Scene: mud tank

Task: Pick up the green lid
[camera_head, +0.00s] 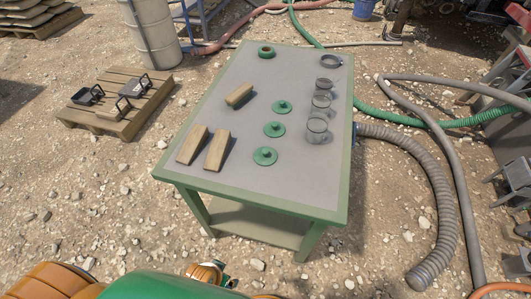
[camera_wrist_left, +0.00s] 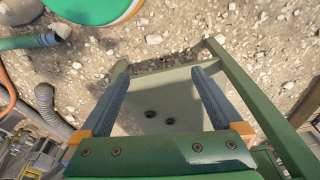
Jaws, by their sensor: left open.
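Three round green lids with knobs lie apart in a row on the worktable (camera_head: 225,180): a near one (camera_head: 265,156), a middle one (camera_head: 274,129) and a far one (camera_head: 282,107). My left gripper (camera_wrist_left: 162,72) is open in the left wrist view, with nothing between its fingers. No lid shows in that view. In the head view only orange and green parts of my own body show at the bottom edge, short of the table. I cannot make out the left fingertips there. My right gripper is not in view.
Clear jars (camera_head: 317,130) stand right of the lids. Wooden blocks (camera_head: 217,150) lie to their left. A green ring (camera_head: 266,52) and a dark ring (camera_head: 331,61) lie at the far end. The table's front is clear. A grey hose (camera_head: 435,190) lies right of the table.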

